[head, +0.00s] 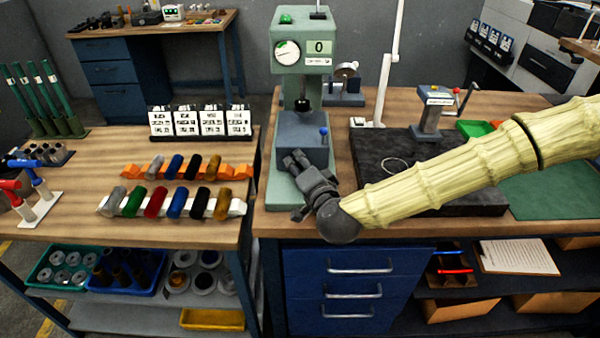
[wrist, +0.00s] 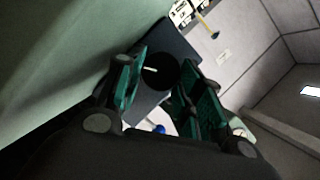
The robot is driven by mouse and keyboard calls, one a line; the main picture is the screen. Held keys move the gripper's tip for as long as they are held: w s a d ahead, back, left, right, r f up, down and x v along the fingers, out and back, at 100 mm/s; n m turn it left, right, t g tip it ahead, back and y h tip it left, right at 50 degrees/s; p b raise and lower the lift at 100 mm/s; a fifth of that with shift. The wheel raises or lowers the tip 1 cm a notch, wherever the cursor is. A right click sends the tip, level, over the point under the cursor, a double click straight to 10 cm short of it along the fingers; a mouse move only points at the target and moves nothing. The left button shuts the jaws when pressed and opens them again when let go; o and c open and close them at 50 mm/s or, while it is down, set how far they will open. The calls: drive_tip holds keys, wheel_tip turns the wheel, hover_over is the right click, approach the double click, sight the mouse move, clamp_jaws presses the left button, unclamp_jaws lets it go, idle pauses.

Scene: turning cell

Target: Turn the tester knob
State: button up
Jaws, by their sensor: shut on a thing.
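The tester (head: 289,100) is a grey-green upright machine with a round dial, a green button on top and a display (head: 319,47) reading 0. Its knob (wrist: 158,74) shows in the wrist view as a dark round disc with a white mark line, on a blue-grey block. My gripper (head: 292,161) is at the front of that block (head: 301,137). In the wrist view my gripper (wrist: 160,92) has its green-padded fingers on either side of the knob, shut on it. In the head view the gripper hides the knob.
A small blue-tipped lever (head: 323,132) stands on the block close to my gripper. A dark plate (head: 440,160) lies under my arm on the right. Coloured rollers on racks (head: 130,208) stand on the left bench. Blue drawers (head: 350,292) are below.

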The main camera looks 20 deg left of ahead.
idle(0.3)
drive_tip(key=o, duration=0.8)
drive_tip(key=shift+c, duration=0.2)
drive_tip(key=v, duration=1.2)
